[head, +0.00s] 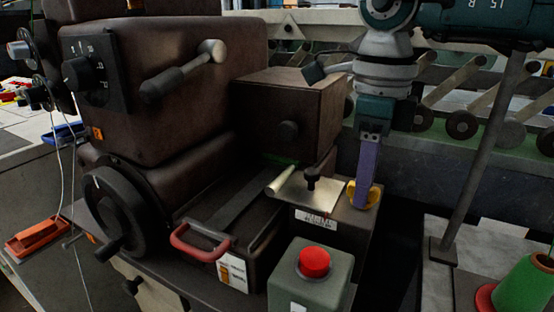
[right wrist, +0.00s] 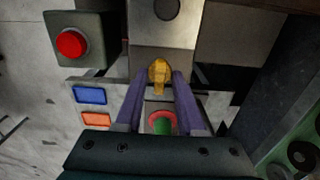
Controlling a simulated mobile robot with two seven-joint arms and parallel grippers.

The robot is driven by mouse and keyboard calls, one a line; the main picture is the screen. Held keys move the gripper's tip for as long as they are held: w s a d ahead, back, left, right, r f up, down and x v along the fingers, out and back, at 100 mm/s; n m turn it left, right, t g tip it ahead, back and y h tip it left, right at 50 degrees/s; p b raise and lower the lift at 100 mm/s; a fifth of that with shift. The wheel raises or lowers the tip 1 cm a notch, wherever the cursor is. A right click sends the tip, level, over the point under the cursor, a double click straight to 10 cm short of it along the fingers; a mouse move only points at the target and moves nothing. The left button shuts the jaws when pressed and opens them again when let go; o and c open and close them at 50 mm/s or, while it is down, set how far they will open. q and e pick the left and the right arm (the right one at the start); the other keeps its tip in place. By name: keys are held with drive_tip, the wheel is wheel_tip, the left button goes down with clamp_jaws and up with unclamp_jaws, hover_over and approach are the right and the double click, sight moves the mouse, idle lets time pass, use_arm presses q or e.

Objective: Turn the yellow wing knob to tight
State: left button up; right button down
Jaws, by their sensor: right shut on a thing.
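The yellow wing knob (head: 374,195) sits on the front right of the dark brown machine, just right of a small metal plate. My right gripper (head: 361,196) reaches down from above with its purple fingers at the knob, hiding part of it. In the right wrist view the knob (right wrist: 159,70) lies between the two purple fingertips (right wrist: 158,78), and the gripper is shut on it. I cannot read any tight mark near the knob. My left gripper is not in view.
A red push button (head: 314,262) on a grey-green box stands in front of the knob. A metal plate (head: 305,191) with a dark screw and a red handle (head: 196,245) lie to the left. A green spool (head: 526,285) stands at the lower right. Rollers line the back.

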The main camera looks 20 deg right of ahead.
drive_tip(key=shift+r, duration=0.1)
drive_tip(key=c, duration=0.9)
unclamp_jaws()
drive_tip(key=shift+o, duration=0.2)
wheel_tip(320, 180, up, 10)
